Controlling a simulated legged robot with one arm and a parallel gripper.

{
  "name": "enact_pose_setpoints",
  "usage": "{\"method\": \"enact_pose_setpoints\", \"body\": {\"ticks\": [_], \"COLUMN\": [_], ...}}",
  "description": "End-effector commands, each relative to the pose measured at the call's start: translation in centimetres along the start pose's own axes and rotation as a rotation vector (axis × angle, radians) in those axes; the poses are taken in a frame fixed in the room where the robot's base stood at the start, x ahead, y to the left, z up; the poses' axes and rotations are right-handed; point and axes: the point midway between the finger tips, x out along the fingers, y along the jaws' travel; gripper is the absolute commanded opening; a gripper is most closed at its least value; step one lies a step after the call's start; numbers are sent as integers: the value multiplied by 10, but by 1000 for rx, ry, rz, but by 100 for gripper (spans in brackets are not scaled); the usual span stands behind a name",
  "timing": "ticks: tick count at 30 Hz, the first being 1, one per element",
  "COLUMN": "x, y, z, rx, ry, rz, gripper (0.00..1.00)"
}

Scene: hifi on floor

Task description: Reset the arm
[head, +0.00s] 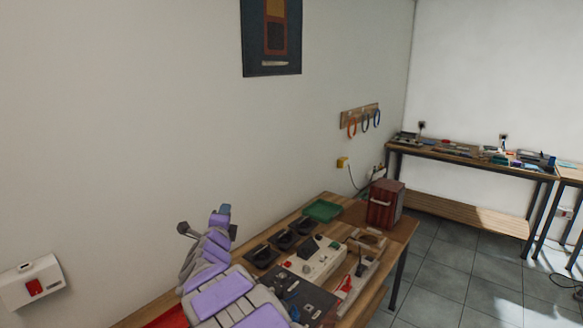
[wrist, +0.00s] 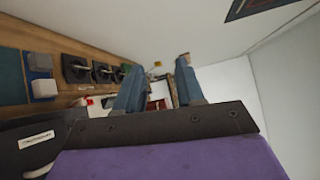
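My arm, with purple and grey links, rises from the bottom of the head view over the left part of the workbench (head: 150,312). My gripper shows in the wrist view (wrist: 159,68) as two blue fingers set apart with a clear gap. Nothing is held between them; the bench's far end and the wall show through the gap.
The bench holds dark square holders (head: 283,239), a green tray (head: 323,210), a reddish box (head: 385,203) and a pale switch box (head: 315,260). A wall stands close behind it. A second table (head: 470,157) stands far right.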

Motion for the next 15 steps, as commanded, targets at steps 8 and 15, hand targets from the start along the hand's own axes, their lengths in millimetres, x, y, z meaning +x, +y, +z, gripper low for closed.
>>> {"method": "enact_pose_setpoints", "body": {"ticks": [8,15], "x": [-40,-114], "y": [-25,-12], "z": [-56,-115], "rx": [-359,-646], "ry": [-152,-305], "rz": [225,465], "gripper": [38,38]}}
